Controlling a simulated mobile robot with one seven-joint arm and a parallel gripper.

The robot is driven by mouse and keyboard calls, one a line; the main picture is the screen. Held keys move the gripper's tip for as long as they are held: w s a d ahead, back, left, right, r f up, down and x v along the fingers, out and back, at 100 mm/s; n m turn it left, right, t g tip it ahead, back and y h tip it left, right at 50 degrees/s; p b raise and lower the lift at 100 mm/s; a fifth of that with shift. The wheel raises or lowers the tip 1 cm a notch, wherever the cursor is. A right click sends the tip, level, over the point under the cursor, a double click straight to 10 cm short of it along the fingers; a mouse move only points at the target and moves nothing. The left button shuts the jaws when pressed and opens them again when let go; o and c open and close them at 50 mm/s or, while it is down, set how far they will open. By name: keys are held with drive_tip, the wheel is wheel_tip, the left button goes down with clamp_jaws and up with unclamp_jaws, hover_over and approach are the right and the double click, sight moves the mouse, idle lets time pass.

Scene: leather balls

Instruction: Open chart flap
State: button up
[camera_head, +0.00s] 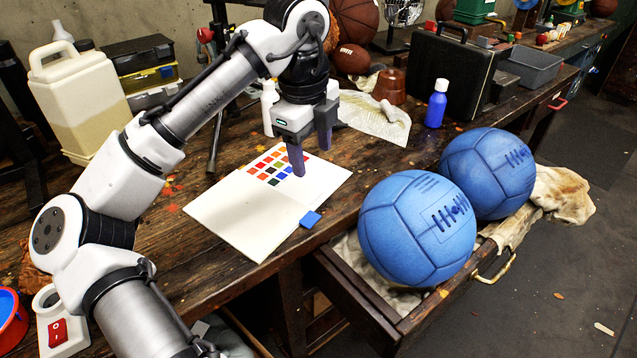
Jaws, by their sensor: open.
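The colour chart (228,212) lies on the wooden bench, a pale flat board with rows of red, orange, green and blue squares on its far part. A small blue tab (310,219) sticks out at the chart's near right edge. My gripper (311,162) points down over the chart's far right part, beyond the blue tab. Its two fingers are apart with nothing between them. I cannot tell whether a fingertip touches the chart. The fingers hide part of the coloured squares.
Two blue leather balls (417,228) (488,174) sit in an open drawer (362,297) at the front right. A jug (80,105) is at the left.

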approach(310, 219)
drive_tip(key=shift+g+y, duration=0.3)
drive_tip(key=f, duration=0.7)
drive_tip(key=shift+w+d+f+b, duration=0.1)
drive_tip(key=shift+w+d+b, duration=0.2)
drive_tip(key=shift+w, duration=0.1)
drive_tip(key=shift+c, duration=0.2)
clamp_jaws()
